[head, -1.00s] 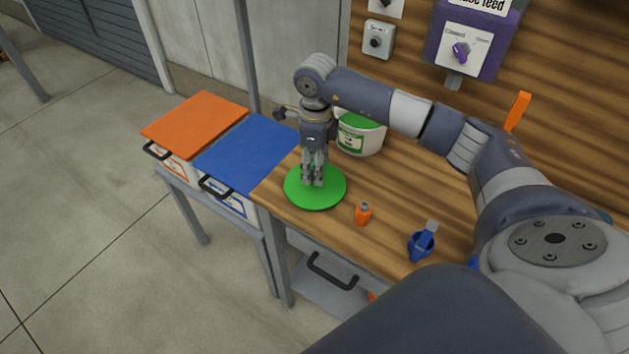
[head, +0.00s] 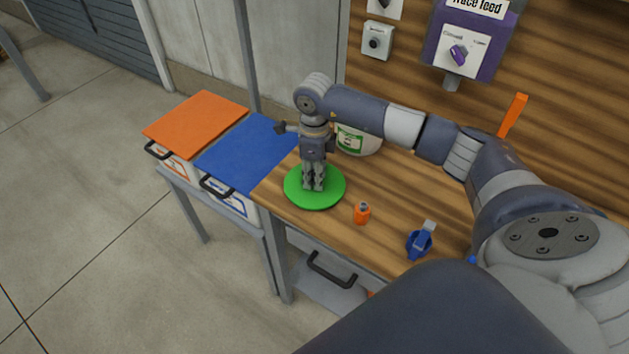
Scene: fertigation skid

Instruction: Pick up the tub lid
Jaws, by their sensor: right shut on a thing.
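The tub lid (head: 328,197) is a flat green disc lying on the wooden bench near its left front edge. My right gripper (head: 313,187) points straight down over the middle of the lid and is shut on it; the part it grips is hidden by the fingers. The lid looks flat on or very close to the bench. The white tub (head: 362,142) with a green label stands just behind my right gripper, partly covered by the arm. My left gripper is out of view.
A small orange bottle (head: 362,214) and a blue scoop-like item (head: 420,243) stand right of the lid. Left of the bench are bins with a blue lid (head: 249,150) and an orange lid (head: 197,123). A purple control box (head: 470,42) hangs on the wall behind.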

